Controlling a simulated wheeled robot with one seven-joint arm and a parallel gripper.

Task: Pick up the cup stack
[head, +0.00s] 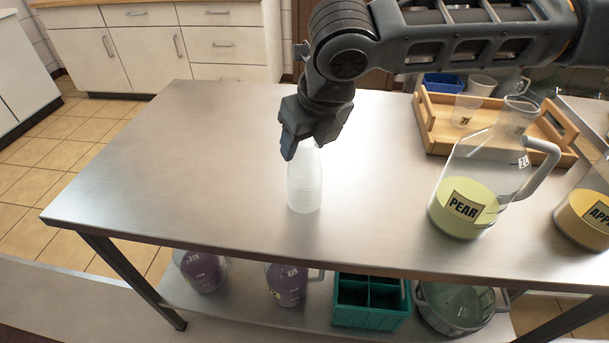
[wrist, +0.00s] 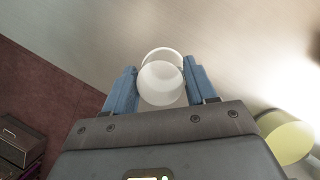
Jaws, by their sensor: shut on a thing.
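The cup stack (head: 304,190) is a pale, translucent white column on the metal table, left of the pear jug in the head view. My gripper (head: 304,148) comes down on it from above, with the fingers around its upper part. In the wrist view the cup stack (wrist: 161,84) sits between the two blue fingers of my gripper (wrist: 160,88), which are shut on it. The stack looks upright. Its base is at or very near the table top; I cannot tell whether it touches. Its upper part is partly hidden by the gripper in the head view.
A jug labelled PEAR (head: 465,195) stands to the right, and an APPLE-like labelled jug (head: 588,212) is at the right edge. A wooden tray (head: 437,138) with cups is behind them. The table's left side is clear. Purple jugs and a teal crate (head: 368,303) are below.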

